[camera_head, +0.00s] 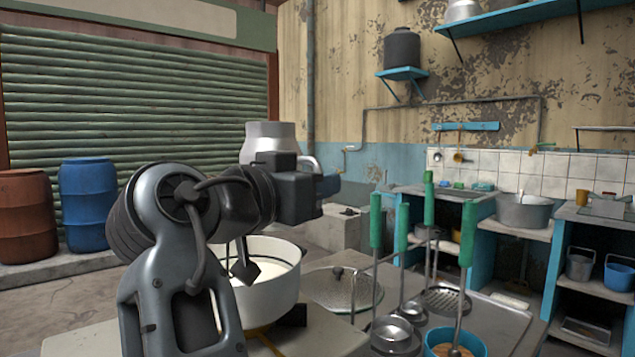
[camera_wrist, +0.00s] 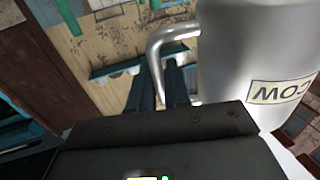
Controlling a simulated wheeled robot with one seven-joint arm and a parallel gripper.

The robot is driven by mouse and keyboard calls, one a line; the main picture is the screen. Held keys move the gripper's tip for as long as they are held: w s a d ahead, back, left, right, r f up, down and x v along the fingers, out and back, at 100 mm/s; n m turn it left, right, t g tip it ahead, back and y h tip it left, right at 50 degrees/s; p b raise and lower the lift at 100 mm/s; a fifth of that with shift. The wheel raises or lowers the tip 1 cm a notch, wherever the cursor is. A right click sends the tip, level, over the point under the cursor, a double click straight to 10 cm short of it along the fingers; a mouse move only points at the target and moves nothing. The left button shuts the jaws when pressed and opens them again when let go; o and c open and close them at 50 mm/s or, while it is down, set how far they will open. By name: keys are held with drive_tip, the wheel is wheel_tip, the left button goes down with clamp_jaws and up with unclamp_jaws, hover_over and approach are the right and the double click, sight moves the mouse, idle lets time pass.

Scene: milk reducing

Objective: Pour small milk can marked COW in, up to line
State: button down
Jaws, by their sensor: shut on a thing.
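A silver metal milk can (camera_head: 270,131) is up behind my wrist in the head view, its lower part hidden. In the wrist view the can (camera_wrist: 250,45) fills the upper right, with a COW label (camera_wrist: 283,91) that reads upside down there. My gripper (camera_wrist: 174,88) is shut on the can's curved handle (camera_wrist: 158,44). A wide white pot (camera_head: 272,299) stands below on the worktop, with white milk (camera_head: 272,257) inside. My arm hides part of the pot. No stream of milk shows.
A glass lid (camera_head: 338,290) lies right of the pot. Several green-handled ladles (camera_head: 376,222) stand in front of it on the right, near a blue bowl (camera_head: 437,342). Blue shelves and a sink counter (camera_head: 520,229) are at the back right. Barrels (camera_head: 87,205) stand at the left.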

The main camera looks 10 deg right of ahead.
drive_tip(key=shift+f, duration=0.2)
drive_tip(key=shift+r, duration=0.2)
drive_tip(key=shift+s+d+r+n+p, duration=0.3)
drive_tip(key=shift+r+n+p, duration=0.3)
drive_tip(key=shift+p, duration=0.95)
drive_tip(key=shift+s+d+r+n+p, duration=0.25)
drive_tip(key=shift+r+n+p, duration=0.35)
drive_tip(key=shift+p, duration=0.9)
drive_tip(key=shift+s+d+r+n+p, duration=0.2)
drive_tip(key=shift+r+n+p, duration=0.4)
drive_tip(key=shift+p, duration=0.9)
drive_tip(key=shift+s+d+r+n+p, duration=0.15)
drive_tip(key=shift+r+n+p, duration=0.45)
drive_tip(key=shift+p, duration=0.85)
drive_tip(key=shift+f+n+p, duration=0.85)
drive_tip(key=shift+n+p, duration=0.55)
drive_tip(key=shift+p, duration=0.45)
